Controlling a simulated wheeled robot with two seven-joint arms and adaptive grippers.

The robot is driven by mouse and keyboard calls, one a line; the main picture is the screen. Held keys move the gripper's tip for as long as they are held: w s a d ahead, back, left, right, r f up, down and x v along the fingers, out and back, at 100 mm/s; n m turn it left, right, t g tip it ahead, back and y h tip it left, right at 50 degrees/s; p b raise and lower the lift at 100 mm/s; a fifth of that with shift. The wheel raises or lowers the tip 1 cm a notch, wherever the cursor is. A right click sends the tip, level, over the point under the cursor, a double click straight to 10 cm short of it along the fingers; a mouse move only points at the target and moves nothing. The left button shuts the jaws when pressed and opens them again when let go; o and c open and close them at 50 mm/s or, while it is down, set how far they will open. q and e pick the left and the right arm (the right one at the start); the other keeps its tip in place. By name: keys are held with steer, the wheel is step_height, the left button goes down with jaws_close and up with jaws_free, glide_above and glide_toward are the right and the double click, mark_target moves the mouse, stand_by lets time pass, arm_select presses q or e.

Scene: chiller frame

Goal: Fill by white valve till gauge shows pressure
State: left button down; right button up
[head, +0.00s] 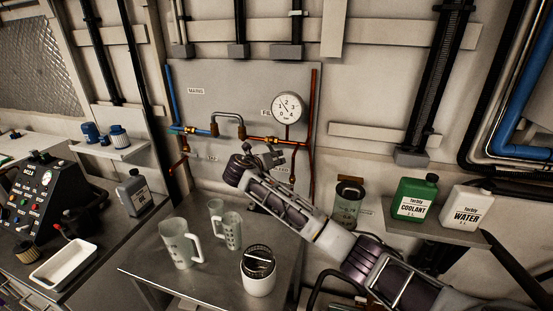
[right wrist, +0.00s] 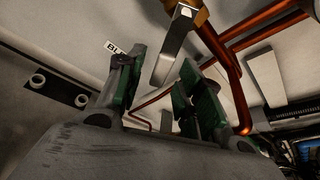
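The round white pressure gauge (head: 287,107) is on the wall panel, above the copper pipes; its needle is too small to read surely. My right gripper (head: 268,155) is at the pipework below and left of the gauge. In the right wrist view its green-padded fingers (right wrist: 163,62) are apart. A pale flat valve lever (right wrist: 172,50) hangs from a brass fitting (right wrist: 190,14), in front of the gap between the fingertips; I cannot tell whether they touch it. The gripper partly hides the valves in the head view. My left gripper is not in view.
A blue pipe (head: 172,95) and a grey hose (head: 228,116) join the copper line. Below is a metal table (head: 215,275) with clear jugs (head: 181,243) and a white container (head: 259,275). Coolant (head: 413,198) and water (head: 466,208) bottles stand right; a control console (head: 45,200) is left.

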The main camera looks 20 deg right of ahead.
steer(key=shift+x, duration=1.15)
steer(key=shift+c, duration=0.2)
jaws_close()
